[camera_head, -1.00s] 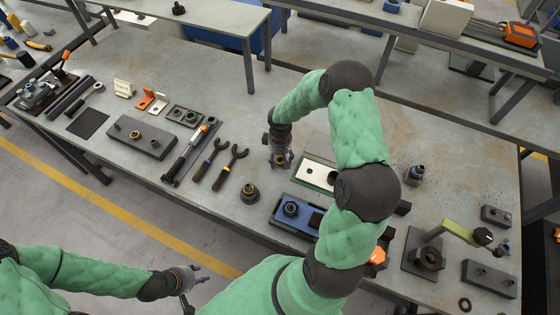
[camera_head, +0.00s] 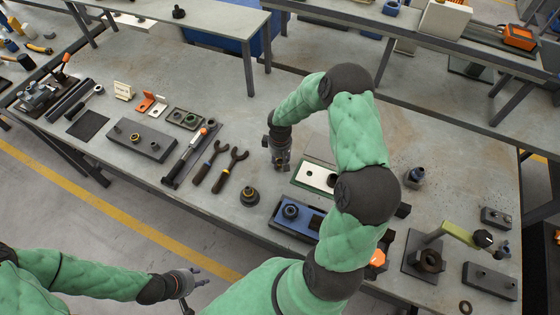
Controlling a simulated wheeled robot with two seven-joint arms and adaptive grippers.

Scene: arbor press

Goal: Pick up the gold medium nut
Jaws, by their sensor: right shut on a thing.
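My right gripper (camera_head: 280,162) reaches down over the middle of the main bench, left of the white-topped green tray. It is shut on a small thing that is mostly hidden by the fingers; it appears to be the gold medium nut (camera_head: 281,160). I cannot tell whether the nut still touches the bench top. Another gold ring-shaped piece (camera_head: 134,137) sits on a long dark block (camera_head: 155,146) at the left. My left gripper (camera_head: 199,277) is open and empty in front of the bench, low over the floor.
Two dark open-end wrenches (camera_head: 228,170) and a dark stepped round part (camera_head: 249,195) lie left of my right gripper.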

